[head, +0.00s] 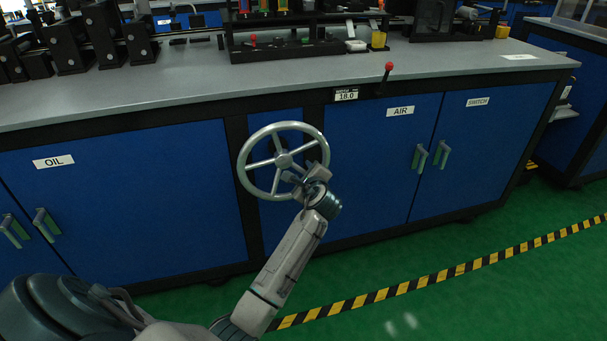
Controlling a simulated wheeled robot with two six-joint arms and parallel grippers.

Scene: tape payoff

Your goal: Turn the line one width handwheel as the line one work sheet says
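The silver handwheel (283,160), with a round rim, several spokes and a hub, is on the blue front of the bench. My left gripper (303,184) is at the wheel's lower right, overlapping the rim and a spoke there. The picture is too small to tell whether its fingers are closed on the rim or only touch it. A small width display (346,95) above and right of the wheel seems to read 16.0 or 18.0. I cannot make out a work sheet. My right gripper is out of view.
A red-knobbed lever (386,77) sticks up at the bench edge right of the display. Cabinet doors marked OIL (53,161), AIR (400,111) and SWITCH (477,101) flank the wheel. A yellow-black floor stripe (440,278) crosses the clear green floor.

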